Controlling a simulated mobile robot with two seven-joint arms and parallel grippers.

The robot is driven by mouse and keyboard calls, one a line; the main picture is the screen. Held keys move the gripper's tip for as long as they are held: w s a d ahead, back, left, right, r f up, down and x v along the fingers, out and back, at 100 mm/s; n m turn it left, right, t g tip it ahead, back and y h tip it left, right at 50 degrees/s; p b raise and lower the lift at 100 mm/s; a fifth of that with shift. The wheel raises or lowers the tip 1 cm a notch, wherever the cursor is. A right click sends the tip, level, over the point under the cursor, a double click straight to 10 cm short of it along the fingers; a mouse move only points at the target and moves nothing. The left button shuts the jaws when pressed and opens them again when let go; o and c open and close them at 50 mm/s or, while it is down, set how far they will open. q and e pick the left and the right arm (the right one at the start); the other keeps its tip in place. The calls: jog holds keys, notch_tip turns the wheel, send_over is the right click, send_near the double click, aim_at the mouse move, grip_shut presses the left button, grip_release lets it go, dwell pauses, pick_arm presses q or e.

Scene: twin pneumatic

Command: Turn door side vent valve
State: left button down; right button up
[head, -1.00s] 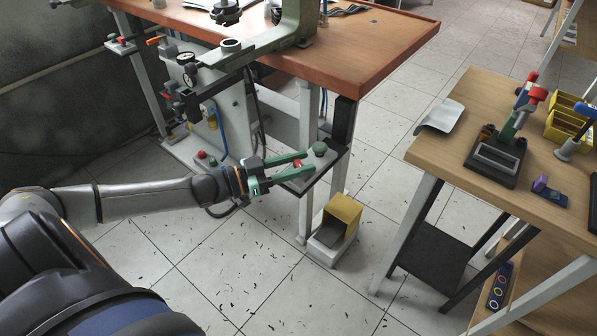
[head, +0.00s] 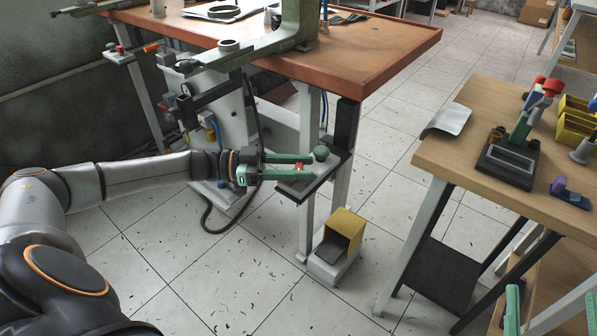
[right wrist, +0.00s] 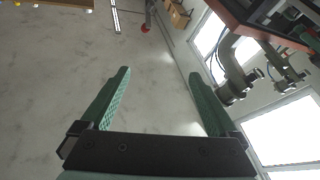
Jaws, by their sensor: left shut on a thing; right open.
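A small grey bracket plate (head: 322,174) sticks out at the near end of the wooden bench, level with the bench legs. It carries a small red valve part (head: 301,167) and a round green knob (head: 321,154). My left gripper (head: 308,167) comes in from the left, its green fingers on either side of the red part and shut on it. The lower finger partly hides it. I cannot tell how far the part is turned. My right gripper (head: 552,312) is at the bottom right, open and empty; it also shows in the right wrist view (right wrist: 160,85).
A yellow foot pedal box (head: 345,232) stands on the floor below the bracket. The bench (head: 370,58) overhangs behind. A second table (head: 470,150) with a small press (head: 515,150) stands at right. A hose (head: 215,225) hangs near my left forearm.

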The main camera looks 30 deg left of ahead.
pick_arm(q)
jog(key=m+g+h+b, duration=0.2)
jog(key=g, duration=0.2)
jog(key=shift+w+m, duration=0.15)
jog(key=shift+m, duration=0.25)
pick_arm(e)
jog(key=s+a+r+n+t+y, duration=0.1)
jog(key=s+r+n+y, duration=0.5)
jog(key=r+y, duration=0.25)
pick_arm(q)
jog(key=shift+f+m+g+h+b, duration=0.1)
jog(key=shift+m+g+h+b, duration=0.2)
jog(key=shift+m+g+b, duration=0.7)
jog(key=m+g+b, duration=0.1)
jog(key=g+b, duration=0.1)
jog(key=g, duration=0.2)
jog(key=shift+d+m, duration=0.1)
jog(key=shift+m, duration=0.3)
jog(key=shift+m+g+b, duration=0.3)
jog(key=shift+m+g, duration=0.1)
jog(key=shift+g, duration=0.2)
pick_arm(e)
jog(key=shift+m+h, duration=0.7)
jog(key=shift+h, duration=0.05)
jog(key=f, duration=0.5)
jog(key=shift+w+a, duration=0.15)
jog(key=shift+a, duration=0.1)
pick_arm(q)
jog(key=shift+r, duration=0.2)
